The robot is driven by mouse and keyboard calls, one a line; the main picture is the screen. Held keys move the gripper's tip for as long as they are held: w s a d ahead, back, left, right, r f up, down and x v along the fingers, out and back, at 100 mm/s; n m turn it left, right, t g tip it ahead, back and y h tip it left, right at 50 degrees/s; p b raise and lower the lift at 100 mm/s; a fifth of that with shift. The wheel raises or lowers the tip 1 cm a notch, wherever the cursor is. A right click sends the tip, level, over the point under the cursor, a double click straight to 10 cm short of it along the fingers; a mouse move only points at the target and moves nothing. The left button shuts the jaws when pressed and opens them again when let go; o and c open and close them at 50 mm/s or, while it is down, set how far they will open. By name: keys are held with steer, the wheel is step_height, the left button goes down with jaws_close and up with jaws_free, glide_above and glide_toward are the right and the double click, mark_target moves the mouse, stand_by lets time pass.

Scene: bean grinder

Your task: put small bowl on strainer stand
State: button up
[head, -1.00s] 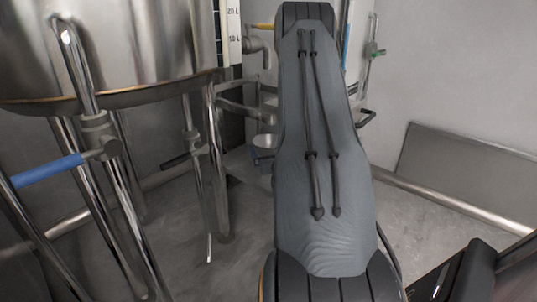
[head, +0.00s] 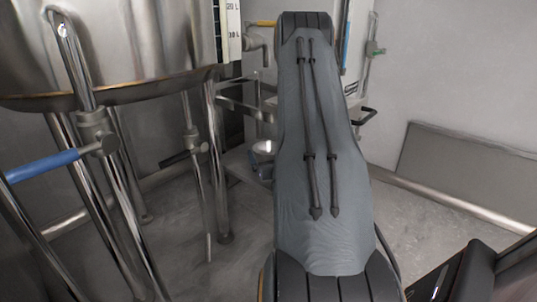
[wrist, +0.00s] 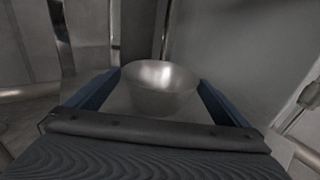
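The small bowl (wrist: 158,92) is a shiny metal bowl, upright, between the two blue fingers of my gripper (wrist: 160,100) in the wrist view. The fingers lie against its left and right sides, so my gripper is shut on it. In the head view the small bowl (head: 265,147) shows just left of my arm, with a blue finger of my gripper (head: 262,160) below it. My arm hides the rest of the gripper. A metal frame (head: 240,106) stands behind the bowl; I cannot tell if it is the strainer stand.
A large steel tank (head: 120,45) on metal legs fills the left, with a blue-handled valve (head: 45,165) in front. A metal panel (head: 465,170) leans at the right wall. Bare floor (head: 420,225) shows right of my arm.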

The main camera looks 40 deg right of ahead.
steer(key=shift+r, duration=0.2)
steer(key=p+v, duration=0.2)
steer(key=v, duration=0.2)
steer(key=p+v, duration=0.2)
steer(key=v, duration=0.2)
steer(key=p+v, duration=0.2)
steer(key=v, duration=0.2)
steer(key=shift+r, duration=0.35)
